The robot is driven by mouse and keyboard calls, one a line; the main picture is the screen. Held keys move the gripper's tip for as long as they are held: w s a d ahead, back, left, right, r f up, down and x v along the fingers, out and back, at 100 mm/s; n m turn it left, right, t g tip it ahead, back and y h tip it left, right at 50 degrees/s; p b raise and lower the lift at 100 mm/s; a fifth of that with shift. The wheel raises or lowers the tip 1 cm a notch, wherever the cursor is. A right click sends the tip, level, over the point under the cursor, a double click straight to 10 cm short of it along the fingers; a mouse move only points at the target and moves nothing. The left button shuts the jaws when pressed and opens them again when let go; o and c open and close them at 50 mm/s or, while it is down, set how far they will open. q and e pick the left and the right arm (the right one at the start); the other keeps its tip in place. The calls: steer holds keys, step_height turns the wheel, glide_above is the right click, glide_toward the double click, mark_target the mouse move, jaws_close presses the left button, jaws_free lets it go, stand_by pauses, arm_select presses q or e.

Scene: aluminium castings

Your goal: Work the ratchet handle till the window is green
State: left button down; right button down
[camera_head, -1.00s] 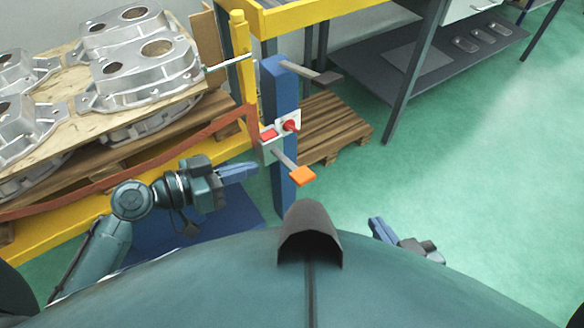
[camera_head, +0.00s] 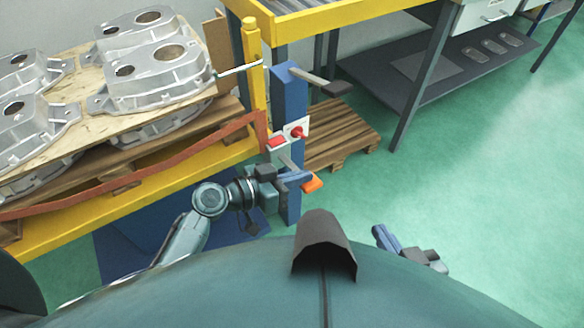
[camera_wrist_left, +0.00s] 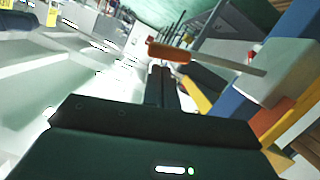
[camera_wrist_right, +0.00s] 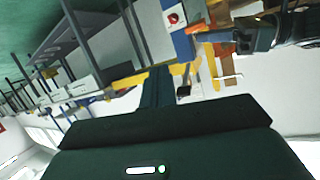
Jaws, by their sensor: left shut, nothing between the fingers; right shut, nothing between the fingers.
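The ratchet handle is a grey lever with an orange grip (camera_head: 313,184), sticking out from the blue post (camera_head: 289,100). A small red window (camera_head: 277,141) sits on the post beside a red knob (camera_head: 298,132). My left gripper (camera_head: 307,176) is shut and empty, its fingers right by the orange grip and partly covering the lever. The left wrist view shows the grip (camera_wrist_left: 170,52) just beyond the fingertips (camera_wrist_left: 161,70); I cannot tell whether they touch. My right gripper (camera_head: 380,232) is shut and empty, low on the right, away from the post.
A grey bar with a dark pad (camera_head: 335,88) juts from the post's top. A wooden pallet (camera_head: 340,130) lies behind. Green floor is free at right.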

arm_select(q)
steer(key=shift+f, duration=0.2)
arm_select(e)
steer(key=shift+s+f, duration=0.1)
steer(key=shift+s, duration=0.15)
arm_select(q)
steer(key=shift+s+f, duration=0.1)
steer(key=shift+f, duration=0.05)
arm_select(e)
steer(key=shift+d+f, duration=0.1)
